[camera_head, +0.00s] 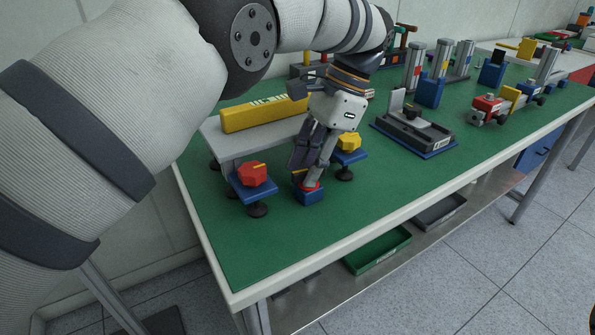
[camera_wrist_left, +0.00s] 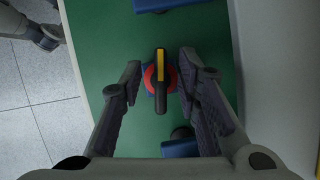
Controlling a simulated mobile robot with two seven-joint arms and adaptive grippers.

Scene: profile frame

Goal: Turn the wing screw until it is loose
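The wing screw (camera_wrist_left: 160,76) has a black wing with a yellow stripe and a red disc under it. It sits on a small blue block (camera_head: 311,197) on the green bench top. My left gripper (camera_wrist_left: 161,72) points down over it, with one finger on each side of the wing and a gap showing on both sides. In the head view my left gripper (camera_head: 303,176) hides most of the screw; only some of the red disc shows at the fingertips.
A red knob (camera_head: 252,173) and a yellow knob (camera_head: 349,141) stand on blue pads either side of the gripper. A yellow bar (camera_head: 262,114) lies on a grey plate behind. A grey fixture (camera_head: 413,132) stands to the right. The bench front (camera_head: 330,238) is clear.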

